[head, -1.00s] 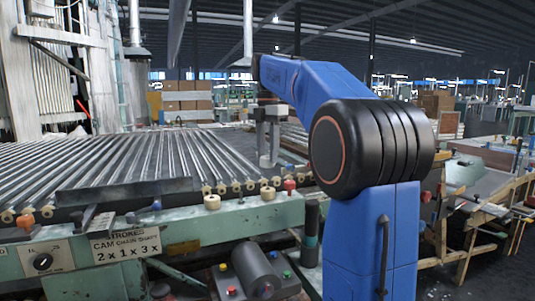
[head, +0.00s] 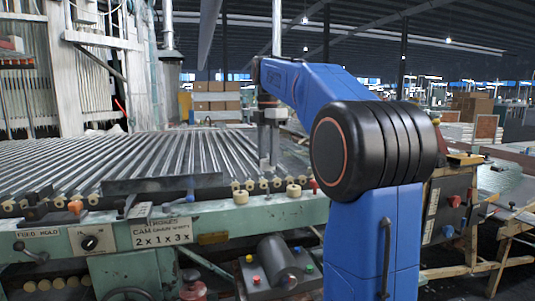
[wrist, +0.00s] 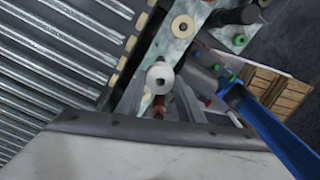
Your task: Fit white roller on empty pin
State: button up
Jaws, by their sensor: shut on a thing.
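My gripper (wrist: 160,84) shows in the wrist view with its two grey fingers closed around a small white roller (wrist: 160,76). The roller's round end and dark centre hole show between the fingertips. In the head view my gripper (head: 265,162) points down over the near edge of the ribbed bed; the held roller cannot be made out there. Two cream rollers, a left one (head: 240,197) and a right one (head: 293,190), sit on the green rail. One cream roller (wrist: 183,27) also shows in the wrist view. I cannot make out an empty pin.
The ribbed metal bed (head: 120,155) has small cream pieces (head: 251,185) along its near edge. The green rail (head: 215,220) carries a red knob (head: 314,184) right of the rollers. A dark cylinder on a button box (head: 277,262) stands lower in front.

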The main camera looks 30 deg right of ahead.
aim_at(268, 170)
jog(key=shift+f, duration=2.55)
jog(key=shift+f, duration=2.25)
jog(key=o, duration=1.1)
jog(key=shift+o, duration=0.2)
notch_tip(268, 170, up, 17)
jog(key=shift+r, duration=0.15)
jog(key=shift+s, duration=0.15)
